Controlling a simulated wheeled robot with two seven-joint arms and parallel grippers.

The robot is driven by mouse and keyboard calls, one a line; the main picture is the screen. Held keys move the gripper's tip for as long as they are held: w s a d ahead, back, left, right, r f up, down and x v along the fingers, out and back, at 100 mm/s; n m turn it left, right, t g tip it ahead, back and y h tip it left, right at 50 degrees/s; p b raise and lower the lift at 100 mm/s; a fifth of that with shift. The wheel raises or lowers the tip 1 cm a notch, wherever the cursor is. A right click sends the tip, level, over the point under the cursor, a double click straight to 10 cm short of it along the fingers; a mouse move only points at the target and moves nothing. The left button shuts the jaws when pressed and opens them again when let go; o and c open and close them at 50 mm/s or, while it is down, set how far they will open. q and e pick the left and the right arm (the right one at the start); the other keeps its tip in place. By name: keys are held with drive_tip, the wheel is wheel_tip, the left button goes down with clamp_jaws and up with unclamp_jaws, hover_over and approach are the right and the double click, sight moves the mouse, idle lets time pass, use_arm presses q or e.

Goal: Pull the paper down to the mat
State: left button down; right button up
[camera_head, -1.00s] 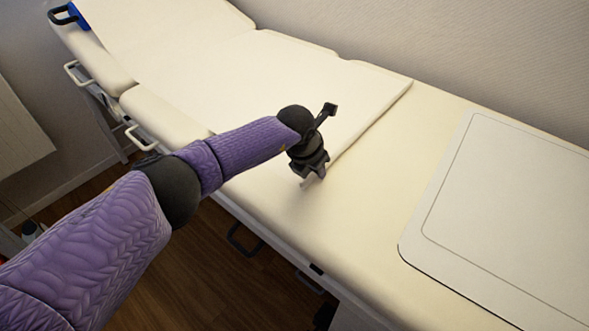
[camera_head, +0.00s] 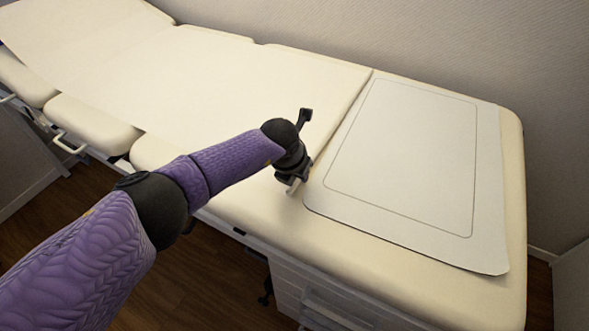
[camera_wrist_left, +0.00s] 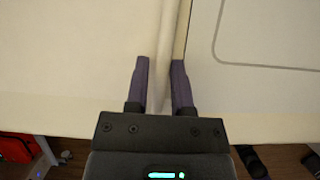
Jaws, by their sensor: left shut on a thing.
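The paper (camera_head: 215,85) is a cream sheet lying along the exam table, with its rolled or folded edge running across the table beside the mat. The mat (camera_head: 410,150) is a pale rounded rectangle with a thin dark outline at the table's right end. My left gripper (camera_head: 292,184) is at the near end of the paper's edge, close to the mat's left side. In the left wrist view, my left gripper (camera_wrist_left: 160,82) is shut on the paper's edge (camera_wrist_left: 160,35), and the mat (camera_wrist_left: 270,35) shows at the right. My right gripper is not in view.
The padded exam table (camera_head: 480,292) has a raised backrest at the far left and side pads (camera_head: 95,125) along its near side. A wall stands behind it. A metal side handle (camera_head: 70,142) sticks out. Wooden floor (camera_head: 180,280) lies in front.

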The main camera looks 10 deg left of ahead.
use_arm(q)
drive_tip(key=c, duration=0.5)
unclamp_jaws()
drive_tip(key=shift+c, duration=0.2)
drive_tip(key=shift+o, duration=0.3)
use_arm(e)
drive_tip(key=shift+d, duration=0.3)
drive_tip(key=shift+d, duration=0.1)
use_arm(q)
drive_tip(key=p+v, duration=0.7)
drive_tip(key=v, duration=0.2)
drive_tip(key=shift+r, duration=0.2)
drive_tip(key=shift+s+a+r, duration=0.1)
drive_tip(key=shift+s+r, duration=0.05)
drive_tip(key=shift+s, duration=0.05)
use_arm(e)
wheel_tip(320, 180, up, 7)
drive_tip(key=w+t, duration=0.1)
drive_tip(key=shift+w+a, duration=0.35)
